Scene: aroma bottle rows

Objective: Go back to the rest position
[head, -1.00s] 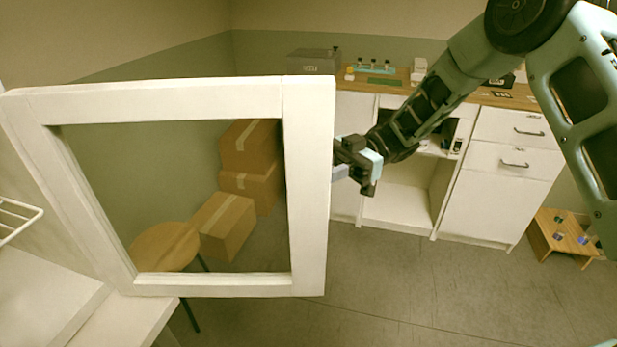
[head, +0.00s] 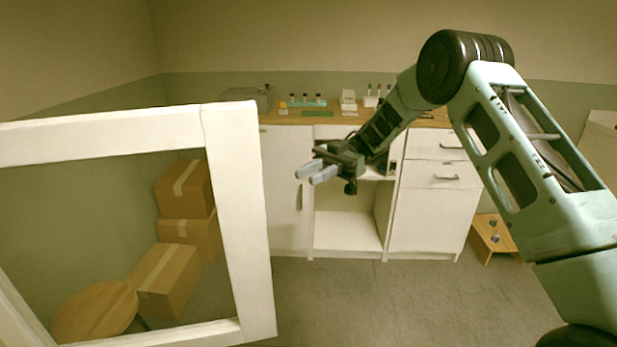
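My gripper (head: 316,173) is in the middle of the head view, in the air in front of the white cabinet. Its two grey fingers point to the left and stand slightly apart, with nothing between them. It is to the right of the white framed door (head: 240,215), and a gap shows between the fingertips and the door in the picture. The door stands open at the left, with a see-through panel in its frame.
A white cabinet (head: 285,190) with a wooden top stands at the back, bearing small bottles and boxes. Stacked cardboard boxes (head: 185,190) and a round wooden stool (head: 95,310) show through the door. A low wooden stand (head: 490,235) is at the right. The floor (head: 400,300) between is clear.

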